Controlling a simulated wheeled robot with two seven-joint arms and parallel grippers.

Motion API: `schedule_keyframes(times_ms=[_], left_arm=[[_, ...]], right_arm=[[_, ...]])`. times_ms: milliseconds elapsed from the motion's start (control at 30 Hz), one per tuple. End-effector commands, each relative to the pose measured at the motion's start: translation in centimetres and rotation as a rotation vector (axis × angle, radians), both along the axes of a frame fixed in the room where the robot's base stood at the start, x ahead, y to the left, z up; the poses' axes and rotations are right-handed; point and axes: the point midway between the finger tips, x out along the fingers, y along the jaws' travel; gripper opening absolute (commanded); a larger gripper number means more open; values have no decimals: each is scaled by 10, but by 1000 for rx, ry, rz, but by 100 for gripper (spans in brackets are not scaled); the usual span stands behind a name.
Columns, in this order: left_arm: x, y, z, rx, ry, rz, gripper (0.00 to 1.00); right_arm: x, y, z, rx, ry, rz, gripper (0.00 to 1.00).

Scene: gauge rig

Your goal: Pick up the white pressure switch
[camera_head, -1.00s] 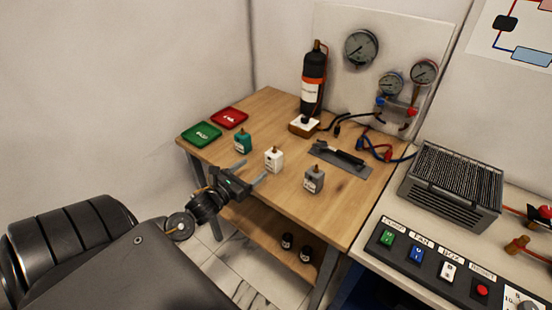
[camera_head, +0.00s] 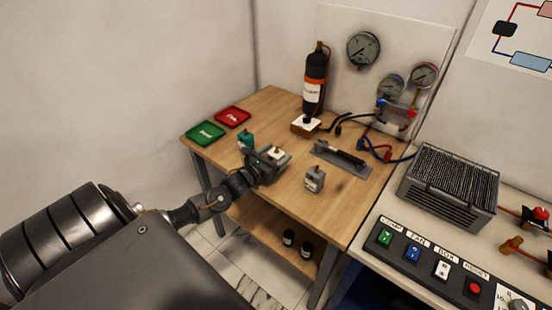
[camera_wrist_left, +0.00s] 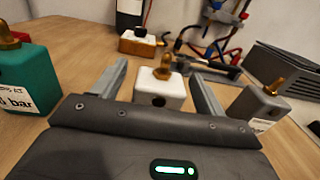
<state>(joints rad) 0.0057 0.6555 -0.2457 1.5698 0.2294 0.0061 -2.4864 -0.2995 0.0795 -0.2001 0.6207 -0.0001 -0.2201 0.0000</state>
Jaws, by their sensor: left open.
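The white pressure switch (camera_wrist_left: 160,88) stands upright on the wooden table, a white block with a brass fitting on top. In the head view it (camera_head: 279,153) is partly hidden by my left gripper (camera_head: 277,158). My left gripper is open, and in the left wrist view its two fingers (camera_wrist_left: 163,82) reach along either side of the switch. I cannot tell whether they touch it. A green switch (camera_head: 246,140) stands to the left, and a grey switch (camera_head: 315,179) stands to the right. My right gripper is not in view.
Green (camera_head: 205,133) and red (camera_head: 232,116) trays lie at the table's left edge. A control panel (camera_head: 440,265) and ribbed grey box (camera_head: 452,190) stand right.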

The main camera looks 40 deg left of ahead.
Motion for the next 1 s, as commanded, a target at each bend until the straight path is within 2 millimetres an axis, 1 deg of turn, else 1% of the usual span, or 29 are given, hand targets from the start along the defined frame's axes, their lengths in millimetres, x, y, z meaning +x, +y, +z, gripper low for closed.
schedule_keyframes(times_ms=[233, 633, 867, 1000], left_arm=[[2, -1, -1, 0, 0, -2, 73], [1, 0, 0, 0, 0, -1, 20], [2, 0, 1, 0, -2, 0, 19], [2, 0, 6, 1, -2, 0, 19]], right_arm=[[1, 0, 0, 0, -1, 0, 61], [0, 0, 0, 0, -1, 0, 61], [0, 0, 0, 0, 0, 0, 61], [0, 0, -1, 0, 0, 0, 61]])
